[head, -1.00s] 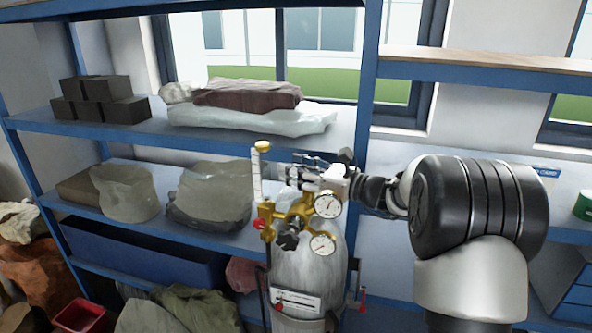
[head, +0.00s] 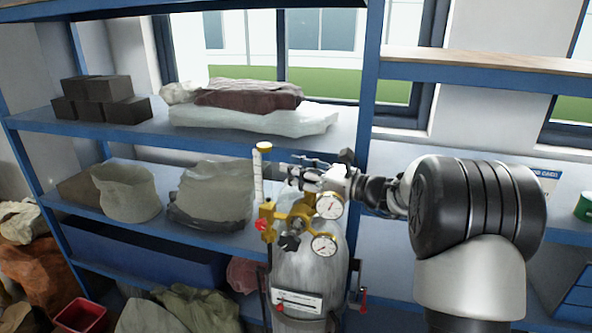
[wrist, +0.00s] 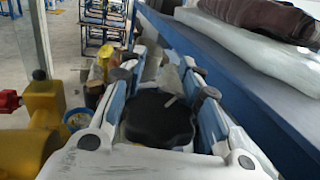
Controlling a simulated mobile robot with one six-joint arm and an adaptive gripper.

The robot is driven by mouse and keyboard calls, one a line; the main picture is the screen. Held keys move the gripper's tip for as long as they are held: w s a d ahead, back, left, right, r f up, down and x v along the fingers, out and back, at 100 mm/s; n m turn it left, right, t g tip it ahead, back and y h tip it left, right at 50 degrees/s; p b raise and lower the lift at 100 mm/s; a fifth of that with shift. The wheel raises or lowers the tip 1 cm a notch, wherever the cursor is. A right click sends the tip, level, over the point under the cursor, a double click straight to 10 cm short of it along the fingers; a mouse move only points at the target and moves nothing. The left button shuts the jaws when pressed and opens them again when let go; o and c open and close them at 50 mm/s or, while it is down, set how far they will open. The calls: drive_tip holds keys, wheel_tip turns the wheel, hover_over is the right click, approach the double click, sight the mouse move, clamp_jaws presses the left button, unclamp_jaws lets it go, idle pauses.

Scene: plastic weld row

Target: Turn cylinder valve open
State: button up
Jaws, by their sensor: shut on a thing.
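A grey-white gas cylinder (head: 308,262) stands upright in front of the shelf in the head view, with a brass regulator (head: 305,207) on top. My gripper (head: 308,172) is at the top of the cylinder, reaching in from the right. In the wrist view, my gripper (wrist: 163,68) has its two fingers on either side of a round black valve knob (wrist: 160,118) with a pale mark. It is shut on this knob. In the head view the knob is hidden by the fingers.
Two gauges (head: 323,245), a flowmeter tube (head: 258,175) and a red knob (head: 261,225) sit close to my gripper. Blue shelving (head: 75,127) with sacks (head: 125,192) and dark blocks (head: 100,100) stands behind. A red bin (head: 80,318) is at lower left.

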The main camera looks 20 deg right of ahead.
drive_tip(key=shift+f, duration=0.1)
drive_tip(key=n+g+y+p, duration=0.1)
drive_tip(key=g+p, duration=0.1)
drive_tip(key=s+n+g+y+p, duration=0.1)
drive_tip(key=n+g+p, duration=0.1)
drive_tip(key=n+g+y+p, duration=0.1)
drive_tip(key=g+y+p, duration=0.1)
drive_tip(key=shift+s+a+r+n, duration=0.2)
drive_tip(key=shift+a+n, duration=0.15)
drive_tip(key=shift+n, duration=0.05)
drive_tip(key=shift+c, duration=0.3)
drive_tip(key=n+g+p, duration=0.2)
drive_tip(key=g, duration=0.1)
drive_tip(key=s+n+g+y+p, duration=0.1)
drive_tip(key=n+g+p, duration=0.1)
drive_tip(key=g+p, duration=0.1)
drive_tip(key=shift+s+a+f, duration=0.15)
drive_tip(key=shift+s, duration=0.05)
drive_tip(key=shift+s+g, duration=0.1)
drive_tip(key=shift+g, duration=0.5)
drive_tip(key=o, duration=0.6)
drive_tip(key=shift+o, duration=1.4)
drive_tip(key=shift+d, duration=0.2)
drive_tip(key=o, duration=0.4)
drive_tip(key=shift+a, duration=0.15)
